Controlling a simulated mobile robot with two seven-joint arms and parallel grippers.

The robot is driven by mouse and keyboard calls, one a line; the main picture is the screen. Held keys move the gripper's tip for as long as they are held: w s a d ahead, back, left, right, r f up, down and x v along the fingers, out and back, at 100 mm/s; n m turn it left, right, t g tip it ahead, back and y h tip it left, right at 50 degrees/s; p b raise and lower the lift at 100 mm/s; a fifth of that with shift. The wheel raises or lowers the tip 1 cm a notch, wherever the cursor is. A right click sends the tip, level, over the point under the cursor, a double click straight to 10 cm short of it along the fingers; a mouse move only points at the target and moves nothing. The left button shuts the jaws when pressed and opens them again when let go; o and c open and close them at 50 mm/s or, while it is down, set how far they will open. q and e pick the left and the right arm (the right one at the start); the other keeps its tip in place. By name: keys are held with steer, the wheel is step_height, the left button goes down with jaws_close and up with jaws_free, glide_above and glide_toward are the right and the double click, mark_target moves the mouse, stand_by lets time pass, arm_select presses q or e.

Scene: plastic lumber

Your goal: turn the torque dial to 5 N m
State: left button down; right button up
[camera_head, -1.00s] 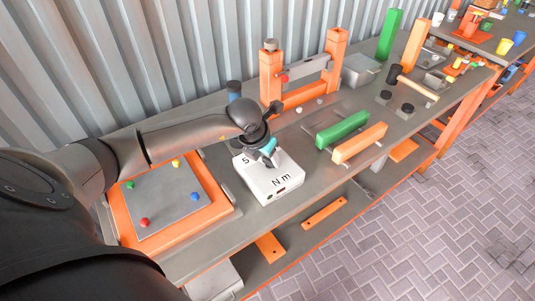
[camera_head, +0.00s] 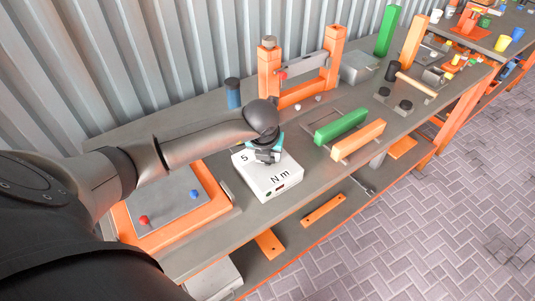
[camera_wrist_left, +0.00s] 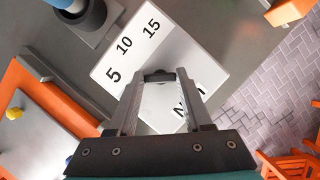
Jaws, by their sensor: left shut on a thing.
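The white torque box (camera_head: 283,185) stands on the grey bench, with "5" and "N m" showing in the head view. In the left wrist view the box (camera_wrist_left: 107,67) shows 5, 10 and 15 along one edge. My left gripper (camera_head: 264,157) is over the box top. In the wrist view its two fingers (camera_wrist_left: 159,82) are shut on a small dark part, the torque dial (camera_wrist_left: 158,76). Most of the dial is hidden by the fingers, and I cannot tell which number it points to. My right gripper is not in view.
An orange-framed board (camera_head: 185,232) with coloured knobs lies left of the box. A dark-topped blue cylinder (camera_head: 233,95) and an orange frame (camera_head: 270,72) stand behind. Green (camera_head: 341,127) and orange (camera_head: 358,141) bars lie to the right.

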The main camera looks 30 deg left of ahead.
arm_select(q)
steer(key=shift+c, duration=1.6)
jaws_free()
steer(key=p+v, duration=0.1)
steer(key=v, duration=1.4)
steer(key=shift+r, duration=0.15)
